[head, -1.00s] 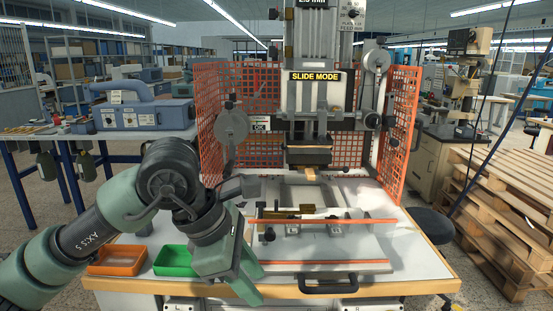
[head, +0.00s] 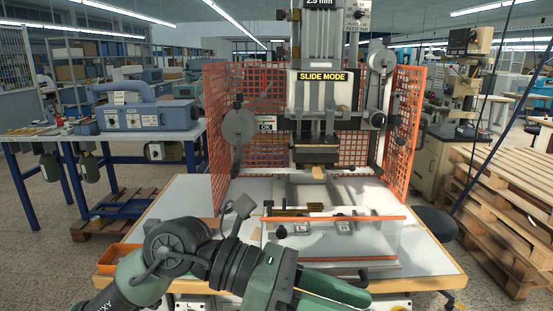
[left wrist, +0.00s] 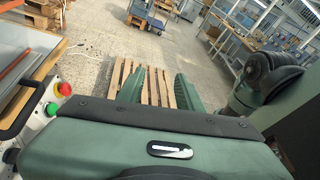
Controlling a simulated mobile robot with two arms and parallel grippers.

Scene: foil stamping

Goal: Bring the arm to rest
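My left arm comes in from the lower left of the head view, and my left gripper (head: 345,295) is low at the table's front edge, pointing right. In the left wrist view its two green fingers (left wrist: 160,88) stand apart with nothing between them, and bare floor and a wooden pallet show beyond. The gripper is clear of the stamping press (head: 320,105). My right gripper is in neither view.
The press stands on a white worktable (head: 190,200) inside an orange mesh guard (head: 222,130). An orange tray (head: 108,259) is partly hidden behind my arm. A red button (left wrist: 65,89) and a green button (left wrist: 52,109) are on the table's front. Pallets (head: 505,210) are stacked at right.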

